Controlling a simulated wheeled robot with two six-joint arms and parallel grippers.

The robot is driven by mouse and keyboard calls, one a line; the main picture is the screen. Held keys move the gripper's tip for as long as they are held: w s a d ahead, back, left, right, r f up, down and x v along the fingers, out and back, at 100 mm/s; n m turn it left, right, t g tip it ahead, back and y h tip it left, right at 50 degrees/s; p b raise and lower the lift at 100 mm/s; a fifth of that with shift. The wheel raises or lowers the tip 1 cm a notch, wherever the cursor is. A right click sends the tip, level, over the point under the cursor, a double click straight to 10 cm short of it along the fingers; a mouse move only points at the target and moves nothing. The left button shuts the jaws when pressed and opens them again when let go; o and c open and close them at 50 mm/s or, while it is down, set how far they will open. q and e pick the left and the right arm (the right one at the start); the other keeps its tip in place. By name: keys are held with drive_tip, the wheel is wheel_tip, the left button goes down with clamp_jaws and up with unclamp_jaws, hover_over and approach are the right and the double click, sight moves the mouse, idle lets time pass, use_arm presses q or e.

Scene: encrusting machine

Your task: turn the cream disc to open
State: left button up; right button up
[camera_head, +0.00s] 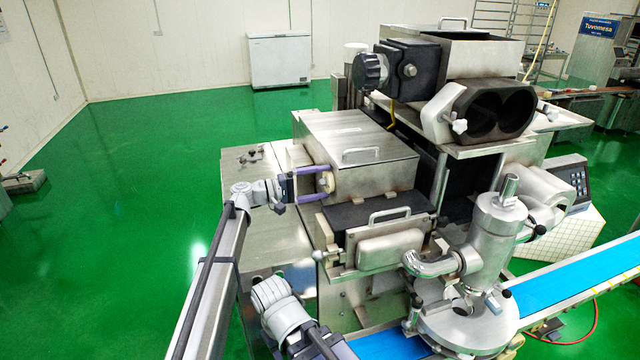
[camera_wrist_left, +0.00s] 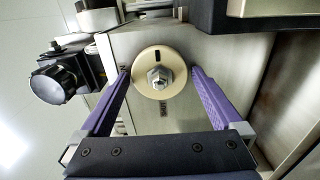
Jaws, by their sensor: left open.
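The cream disc (camera_wrist_left: 146,80) is on the flat metal side of the machine, with a hex bolt (camera_wrist_left: 160,78) at its centre. A dark slot mark sits near the top of its face, and small dark lettering (camera_wrist_left: 163,109) is on the metal below it. In the head view the disc (camera_head: 326,181) shows small on the left side of the lidded metal box. My left gripper (camera_head: 325,182) is open, with its purple fingers on either side of the disc. In the left wrist view the fingertips (camera_wrist_left: 161,71) are close to its rim; contact cannot be told. My right gripper is not seen.
The lidded box (camera_head: 362,150) has a handle on top. A black knob (camera_head: 369,71) sticks out higher up on the machine. A metal cylinder with a pipe (camera_head: 500,225) and a blue conveyor (camera_head: 580,278) are at the right. Green floor (camera_head: 140,180) is open at the left.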

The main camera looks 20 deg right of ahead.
use_arm(q)
drive_tip(key=shift+c, duration=0.2)
drive_tip(key=c, duration=1)
drive_tip(key=shift+c, duration=0.2)
drive_tip(key=shift+n, duration=0.3)
drive_tip(key=n, duration=0.8)
drive_tip(key=shift+n, duration=0.3)
drive_tip(key=n, duration=0.4)
drive_tip(key=shift+n, duration=2.5)
